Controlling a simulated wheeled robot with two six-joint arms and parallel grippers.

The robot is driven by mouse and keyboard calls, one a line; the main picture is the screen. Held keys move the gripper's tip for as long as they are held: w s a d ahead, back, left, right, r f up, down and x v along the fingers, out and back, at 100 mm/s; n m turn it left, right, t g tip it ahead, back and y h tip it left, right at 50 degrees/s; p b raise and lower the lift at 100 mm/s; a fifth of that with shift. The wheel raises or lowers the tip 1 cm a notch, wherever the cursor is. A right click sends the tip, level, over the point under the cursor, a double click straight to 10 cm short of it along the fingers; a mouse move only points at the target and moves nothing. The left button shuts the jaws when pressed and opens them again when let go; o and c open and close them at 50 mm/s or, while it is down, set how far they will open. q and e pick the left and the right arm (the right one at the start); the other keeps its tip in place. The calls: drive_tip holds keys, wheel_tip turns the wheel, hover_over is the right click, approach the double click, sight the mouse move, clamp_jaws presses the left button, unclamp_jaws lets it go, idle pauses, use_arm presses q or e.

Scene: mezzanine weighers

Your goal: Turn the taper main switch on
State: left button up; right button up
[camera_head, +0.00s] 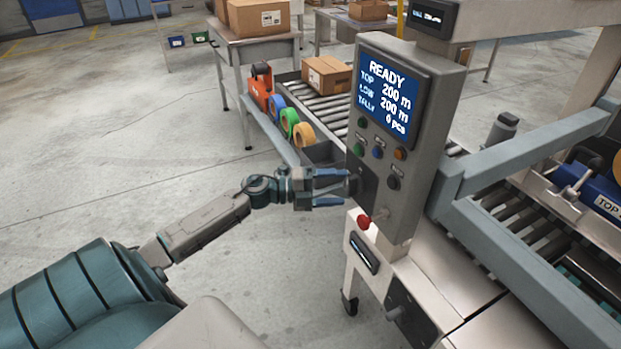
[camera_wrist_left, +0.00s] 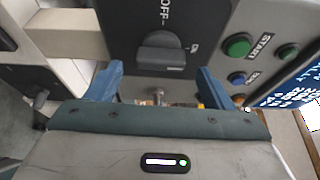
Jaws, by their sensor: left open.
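The main switch is a dark rotary knob (camera_wrist_left: 160,52) on a black plate (camera_wrist_left: 185,22) marked OFF, on the taper's grey control box (camera_head: 405,190). In the head view the knob (camera_head: 354,184) shows at the box's lower left, partly hidden by my gripper. My left gripper (camera_head: 344,187) is open and empty, its blue fingers pointing at the switch. In the left wrist view the knob is ahead of the gap between the fingers (camera_wrist_left: 160,78); contact cannot be told. The lit screen (camera_head: 387,92) reads READY. My right gripper is not in view.
A red knob (camera_head: 364,221) sticks out just below the switch. Green, blue and orange buttons (camera_head: 377,152) are beside it. Tape rolls (camera_head: 290,122) and a carton (camera_head: 326,74) on a roller conveyor are behind. The floor to the left is clear.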

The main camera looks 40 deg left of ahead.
use_arm(q)
drive_tip(key=v, duration=0.8)
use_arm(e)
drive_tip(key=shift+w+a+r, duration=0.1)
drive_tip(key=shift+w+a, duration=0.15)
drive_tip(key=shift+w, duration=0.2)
